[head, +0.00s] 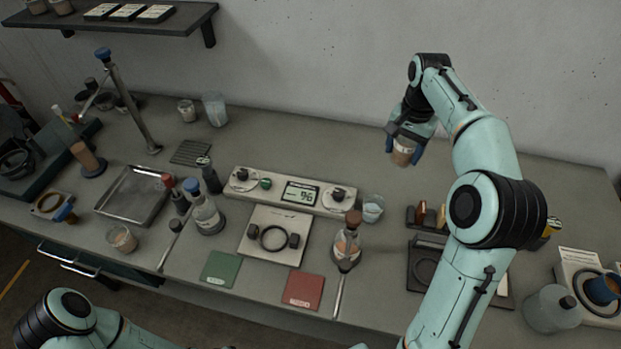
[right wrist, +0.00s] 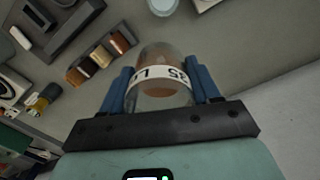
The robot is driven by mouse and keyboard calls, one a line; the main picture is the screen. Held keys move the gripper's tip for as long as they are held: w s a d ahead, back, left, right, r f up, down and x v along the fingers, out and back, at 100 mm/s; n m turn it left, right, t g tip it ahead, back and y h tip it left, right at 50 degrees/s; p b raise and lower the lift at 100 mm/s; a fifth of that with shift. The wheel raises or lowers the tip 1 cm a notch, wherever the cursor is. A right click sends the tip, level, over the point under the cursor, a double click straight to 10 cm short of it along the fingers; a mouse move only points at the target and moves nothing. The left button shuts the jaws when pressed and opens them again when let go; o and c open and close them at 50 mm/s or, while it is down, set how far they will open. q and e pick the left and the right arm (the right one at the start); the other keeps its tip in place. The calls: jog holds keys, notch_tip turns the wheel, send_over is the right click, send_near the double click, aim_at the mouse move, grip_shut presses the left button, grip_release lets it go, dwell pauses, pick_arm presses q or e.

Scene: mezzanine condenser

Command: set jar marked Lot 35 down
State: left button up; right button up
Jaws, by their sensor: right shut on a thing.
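My right gripper (head: 404,147) is shut on a clear jar (head: 403,154) with brown contents, near the back wall on the right half of the bench. In the right wrist view the jar (right wrist: 163,82) sits between the two blue fingers of the gripper (right wrist: 163,92). Its white label band shows part of the lettering, with "35" readable. The bench (head: 330,150) shows around it; I cannot tell whether the jar touches the surface. Part of my left arm shows at the lower left, but its gripper is out of view.
A balance-like unit with a display (head: 301,193) stands mid-bench, with a small clear beaker (head: 373,208) beside it. A green mat (head: 220,269) and a red mat (head: 303,291) lie in front.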

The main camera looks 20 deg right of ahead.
jog(key=shift+s+f, duration=0.15)
jog(key=shift+s, duration=0.05)
pick_arm(q)
jog(key=shift+s+f+b, duration=1.3)
jog(key=shift+s+f, duration=0.5)
jog(key=shift+s, duration=0.15)
pick_arm(e)
jog(key=shift+f, duration=9.8)
jog(key=shift+f, duration=0.15)
jog(key=o, duration=1.1)
pick_arm(q)
jog(key=shift+s+f, duration=0.1)
